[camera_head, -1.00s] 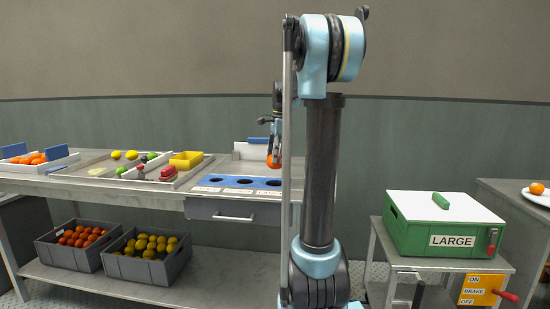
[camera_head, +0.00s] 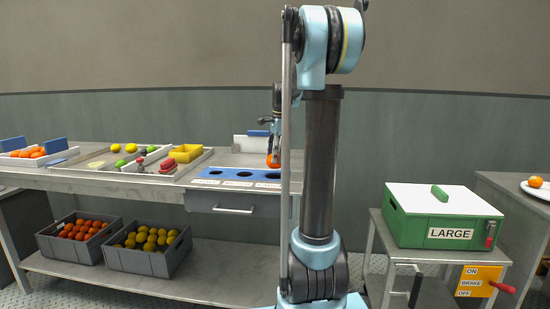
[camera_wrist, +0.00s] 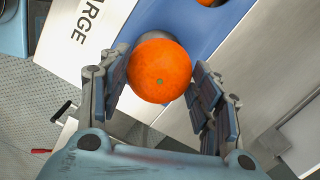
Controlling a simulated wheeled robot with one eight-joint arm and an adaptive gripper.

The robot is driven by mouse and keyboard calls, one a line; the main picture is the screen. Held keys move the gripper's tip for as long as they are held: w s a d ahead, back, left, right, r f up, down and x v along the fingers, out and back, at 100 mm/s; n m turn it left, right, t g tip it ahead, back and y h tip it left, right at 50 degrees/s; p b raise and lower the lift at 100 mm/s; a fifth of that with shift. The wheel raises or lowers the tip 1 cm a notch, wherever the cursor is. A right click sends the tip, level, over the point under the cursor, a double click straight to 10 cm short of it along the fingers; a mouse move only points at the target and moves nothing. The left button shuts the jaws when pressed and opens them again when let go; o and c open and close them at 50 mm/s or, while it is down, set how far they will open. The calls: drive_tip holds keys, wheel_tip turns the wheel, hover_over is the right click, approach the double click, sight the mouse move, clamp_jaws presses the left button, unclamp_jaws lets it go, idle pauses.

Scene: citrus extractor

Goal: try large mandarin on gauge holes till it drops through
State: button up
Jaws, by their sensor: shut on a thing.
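The large mandarin (camera_wrist: 160,71), orange and round, sits between the fingers of my gripper (camera_wrist: 162,82), which is shut on it. In the head view the mandarin (camera_head: 273,160) is low over the right end of the blue gauge strip (camera_head: 253,175). The gauge has dark round holes in a row, with white labels in front. In the wrist view the strip (camera_wrist: 200,33) lies under the mandarin, beside a label ending in "ARGE" (camera_wrist: 90,20). The mandarin covers what is directly below it. I cannot tell whether it touches the gauge.
Another orange fruit (camera_wrist: 210,2) is cut off at the top of the wrist view. A green box labelled LARGE (camera_head: 438,216) stands on a cart at right. My arm hides the bench's right end.

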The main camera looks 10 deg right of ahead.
drive_tip(key=shift+f, duration=1.65)
drive_tip(key=o, duration=1.3)
drive_tip(key=r, duration=0.4)
drive_tip(key=d+r, duration=0.1)
drive_tip(key=r, duration=0.6)
drive_tip(key=shift+w+d+r, duration=0.1)
drive_tip(key=shift+d+r, duration=0.05)
drive_tip(key=shift+r, duration=0.25)
